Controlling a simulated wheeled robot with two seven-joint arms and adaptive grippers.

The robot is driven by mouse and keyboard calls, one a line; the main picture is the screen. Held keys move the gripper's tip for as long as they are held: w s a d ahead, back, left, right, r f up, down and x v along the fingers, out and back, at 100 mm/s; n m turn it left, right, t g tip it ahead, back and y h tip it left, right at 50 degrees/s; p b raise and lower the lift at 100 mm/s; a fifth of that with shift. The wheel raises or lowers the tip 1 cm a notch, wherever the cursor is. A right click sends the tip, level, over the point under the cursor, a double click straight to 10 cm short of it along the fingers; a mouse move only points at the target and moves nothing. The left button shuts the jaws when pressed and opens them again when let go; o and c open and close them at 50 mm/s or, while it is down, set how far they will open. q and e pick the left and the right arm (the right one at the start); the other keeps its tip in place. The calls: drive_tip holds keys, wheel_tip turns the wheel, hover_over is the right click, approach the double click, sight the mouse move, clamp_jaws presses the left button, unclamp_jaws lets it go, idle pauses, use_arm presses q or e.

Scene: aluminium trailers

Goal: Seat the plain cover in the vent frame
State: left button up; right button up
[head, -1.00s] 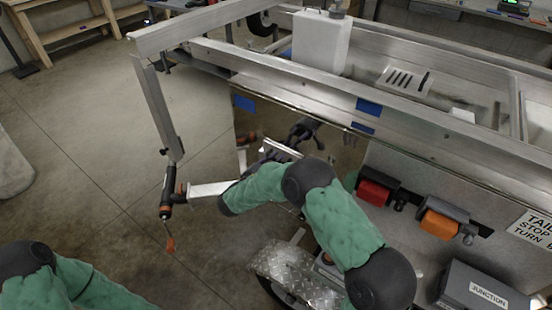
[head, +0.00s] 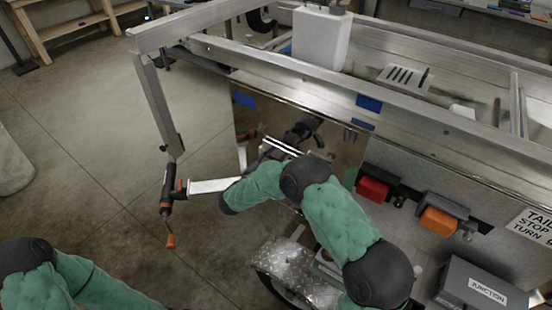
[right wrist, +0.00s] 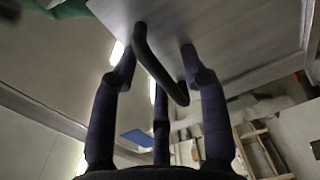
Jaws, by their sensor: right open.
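In the right wrist view, a smooth grey plate (right wrist: 225,28), which looks like the plain cover, spans the top of the picture. A dark curved handle (right wrist: 157,67) runs from it, between the fingers of my right gripper (right wrist: 160,58). The fingers are open and spread around the handle; I cannot tell whether they touch it. In the head view my right arm bends toward the shiny trailer side, and its forearm hides much of the hand. A bright slim edge (head: 281,147) shows there, possibly the cover or a reflection. I cannot make out the vent frame.
A slotted plate (head: 404,78) lies on the trailer bed near a white jug (head: 321,38). A red unit (head: 373,190), an orange unit (head: 438,222) and a junction box (head: 482,289) line the trailer side.

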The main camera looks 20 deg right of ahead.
drive_tip(key=v, duration=1.2)
